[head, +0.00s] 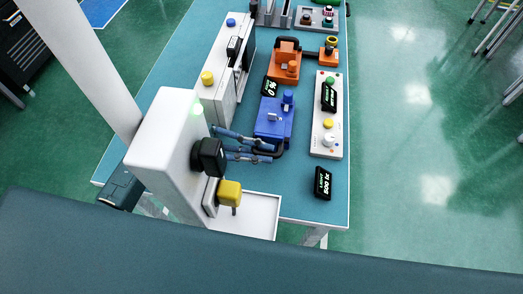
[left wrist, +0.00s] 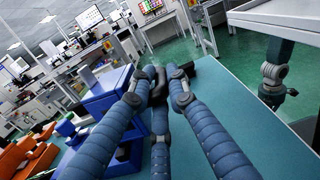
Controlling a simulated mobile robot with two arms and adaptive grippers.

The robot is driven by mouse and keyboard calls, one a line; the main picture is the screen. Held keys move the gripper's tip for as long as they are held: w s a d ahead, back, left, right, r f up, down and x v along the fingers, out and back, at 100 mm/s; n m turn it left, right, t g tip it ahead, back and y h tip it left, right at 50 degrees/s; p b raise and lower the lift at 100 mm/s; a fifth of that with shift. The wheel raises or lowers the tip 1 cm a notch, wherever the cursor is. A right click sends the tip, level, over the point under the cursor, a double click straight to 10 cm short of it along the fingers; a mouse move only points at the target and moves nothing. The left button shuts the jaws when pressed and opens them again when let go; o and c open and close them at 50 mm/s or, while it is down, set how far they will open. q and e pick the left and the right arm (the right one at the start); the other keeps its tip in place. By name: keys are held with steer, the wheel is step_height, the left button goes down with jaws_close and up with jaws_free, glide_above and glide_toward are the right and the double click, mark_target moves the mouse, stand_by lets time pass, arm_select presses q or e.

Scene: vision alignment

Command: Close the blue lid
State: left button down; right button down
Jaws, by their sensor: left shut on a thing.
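The blue box with its blue lid (head: 274,118) sits near the middle of the teal table. A black bar handle (head: 270,152) sticks out at its near side. I cannot tell from here how far the lid stands open. My left gripper (head: 268,149) reaches in from the left, with its blue fingers shut on the black handle. In the left wrist view the blue fingers (left wrist: 160,76) come together around the dark handle (left wrist: 207,71), and the blue box (left wrist: 104,92) stands left of them. The fingers partly hide the handle. My right gripper is not in view.
An orange unit (head: 285,66) stands behind the blue box. A white machine (head: 222,85) is to its left and a white knob panel (head: 328,140) to its right. A black light display (head: 323,183) lies near the front right. A white tray (head: 258,215) is at the front edge.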

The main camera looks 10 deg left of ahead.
mark_target(264, 134)
arm_select(q)
steer(key=shift+f, duration=0.15)
steer(key=w+r+n+b, duration=0.1)
steer(key=n, duration=0.1)
steer(key=w+r+n+b, duration=0.1)
steer(key=n+b, duration=0.1)
steer(key=shift+w, duration=0.35)
steer(key=shift+w+a+r+b, duration=0.1)
steer(key=shift+w+r+b, duration=0.2)
steer(key=shift+r+b, duration=0.3)
steer(key=shift+w+r, duration=0.1)
steer(key=shift+w, duration=0.05)
steer(key=c, duration=1.7)
jaws_free()
steer(key=a, duration=1.2)
steer(key=shift+w, duration=0.15)
